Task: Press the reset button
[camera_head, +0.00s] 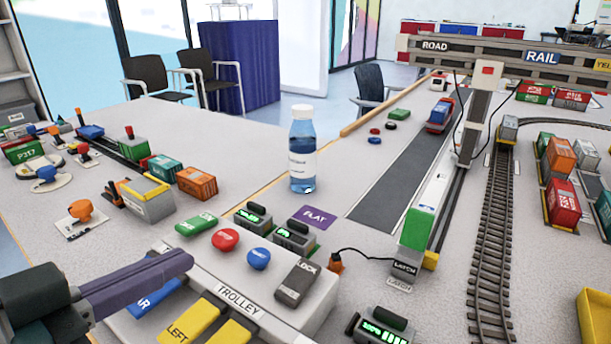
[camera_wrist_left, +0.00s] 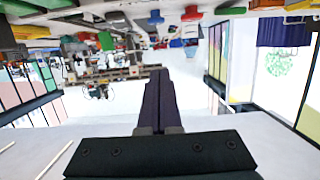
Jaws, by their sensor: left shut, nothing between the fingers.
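A grey control box (camera_head: 322,304) labelled TROLLEY is at the bottom centre of the head view. On its top are a round red button (camera_head: 226,240) and a round blue button (camera_head: 259,259), with a dark LOCK block (camera_head: 297,283) to the right. No reset label is readable, so I cannot tell which button is reset. My left gripper (camera_head: 187,261) has its dark purple fingers shut and empty, to the left of the red button and above the box's left part. Its fingers also show in the left wrist view (camera_wrist_left: 159,78). A blue key (camera_head: 152,297) is partly hidden below it.
Yellow keys (camera_head: 190,322) are at the box's front. A green block (camera_head: 196,224) and small displays (camera_head: 253,215) stand behind the buttons. A blue bottle (camera_head: 302,150) stands farther back.

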